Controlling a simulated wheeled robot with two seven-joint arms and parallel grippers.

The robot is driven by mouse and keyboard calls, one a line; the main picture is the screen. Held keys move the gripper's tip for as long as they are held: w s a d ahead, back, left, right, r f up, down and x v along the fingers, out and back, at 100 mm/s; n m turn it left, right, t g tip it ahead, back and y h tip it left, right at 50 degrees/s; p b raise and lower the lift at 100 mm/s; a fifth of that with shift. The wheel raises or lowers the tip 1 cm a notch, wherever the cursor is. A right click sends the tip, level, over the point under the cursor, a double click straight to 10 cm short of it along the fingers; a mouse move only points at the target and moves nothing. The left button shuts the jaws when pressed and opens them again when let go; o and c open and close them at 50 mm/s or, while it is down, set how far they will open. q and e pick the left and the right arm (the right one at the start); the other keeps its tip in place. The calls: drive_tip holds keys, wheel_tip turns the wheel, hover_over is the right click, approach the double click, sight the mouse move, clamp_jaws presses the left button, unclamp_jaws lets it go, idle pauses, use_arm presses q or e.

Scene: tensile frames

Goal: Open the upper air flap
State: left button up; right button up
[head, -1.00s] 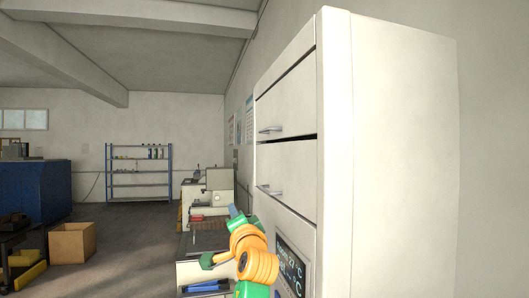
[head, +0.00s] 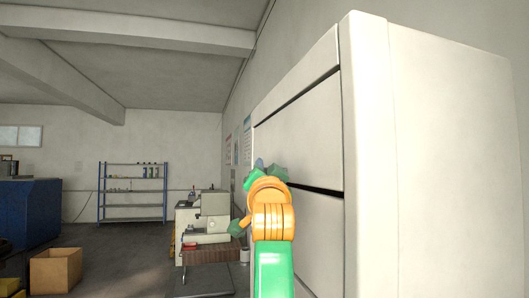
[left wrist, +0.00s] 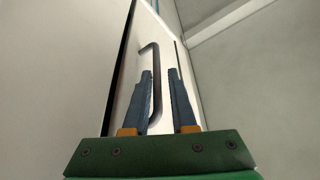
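The upper air flap (head: 305,120) is a flat pale panel on the tall white cabinet, and looks closed. A dark gap runs below it. My left gripper (head: 260,163) is at the flap's lower far part and hides its handle in the head view. In the left wrist view, the bar handle (left wrist: 156,75) stands out from a pale panel. My left gripper's blue fingers (left wrist: 162,85) are apart, with the handle showing between them, closer to the left finger. I cannot tell whether they touch it. My right gripper is not in view.
The lower flap (head: 318,235) is below, partly behind my arm. A bench with a machine (head: 208,220) stands beyond the cabinet. A blue shelf (head: 133,190), a cardboard box (head: 56,267) and a blue cabinet (head: 30,212) are farther left. The floor between is clear.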

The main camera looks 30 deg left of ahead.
use_arm(q)
drive_tip(key=shift+w+a+f, duration=0.15)
drive_tip(key=shift+w+a, duration=0.25)
drive_tip(key=shift+w, duration=0.1)
drive_tip(key=shift+w+a+f, duration=0.15)
drive_tip(key=shift+w+a, duration=0.25)
drive_tip(key=shift+w, duration=0.1)
drive_tip(key=shift+s+d+r, duration=0.1)
drive_tip(key=shift+s+d, duration=0.05)
drive_tip(key=shift+s, duration=0.05)
clamp_jaws()
idle(0.3)
